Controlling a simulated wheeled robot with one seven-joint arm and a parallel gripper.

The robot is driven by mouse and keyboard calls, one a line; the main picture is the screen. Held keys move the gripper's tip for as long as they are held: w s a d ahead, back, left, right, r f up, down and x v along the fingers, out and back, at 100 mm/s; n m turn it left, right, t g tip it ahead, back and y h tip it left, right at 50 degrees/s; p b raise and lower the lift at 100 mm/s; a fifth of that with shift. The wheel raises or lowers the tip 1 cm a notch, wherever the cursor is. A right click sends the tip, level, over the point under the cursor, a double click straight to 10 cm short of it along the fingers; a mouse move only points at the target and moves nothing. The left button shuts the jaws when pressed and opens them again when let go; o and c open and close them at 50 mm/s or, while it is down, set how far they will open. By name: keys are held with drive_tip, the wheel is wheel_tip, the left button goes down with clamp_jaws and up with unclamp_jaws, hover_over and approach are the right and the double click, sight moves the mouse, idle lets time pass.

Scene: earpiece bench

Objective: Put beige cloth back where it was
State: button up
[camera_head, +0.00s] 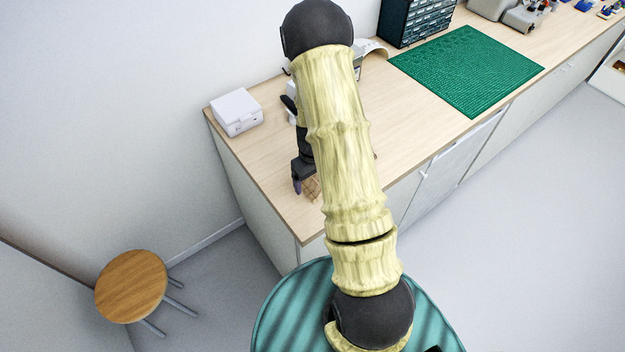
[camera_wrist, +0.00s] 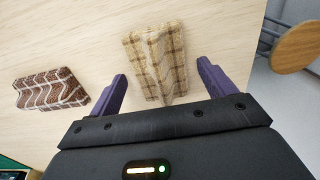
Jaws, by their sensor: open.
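The beige checked cloth (camera_wrist: 158,62) lies folded on the wooden bench top, with a raised ridge along its middle. In the head view a small part of the cloth (camera_head: 312,188) shows beside my arm; the rest is hidden. My gripper (camera_wrist: 163,80) is open, with one purple finger on each side of the cloth's near part. The cloth reaches out beyond the fingertips. I cannot tell whether either finger touches it. In the head view my gripper (camera_head: 298,184) is low over the bench's near left end, mostly hidden by the arm.
A brown patterned cloth (camera_wrist: 50,90) lies left of the beige one in the wrist view. A white box (camera_head: 236,112) stands at the bench's left end. A green mat (camera_head: 468,70) lies farther right. A round stool (camera_head: 131,286) stands on the floor beyond the bench edge.

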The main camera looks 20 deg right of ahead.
sight(311, 181)
wheel_tip(311, 181, up, 11)
drive_tip(key=b, duration=0.2)
idle(0.3)
drive_tip(key=shift+r, duration=0.1)
idle(0.3)
drive_tip(key=s+a+r+m+t, duration=0.1)
drive_tip(key=s+a+r, duration=0.2)
drive_tip(key=s, duration=0.3)
drive_tip(key=s+a+r+m+t, duration=0.1)
drive_tip(key=s+a+r, duration=0.3)
drive_tip(key=s+a, duration=0.2)
drive_tip(key=shift+s+a+r+t, duration=0.15)
drive_tip(key=shift+a+r+t, duration=0.1)
drive_tip(key=shift+a+t, duration=0.05)
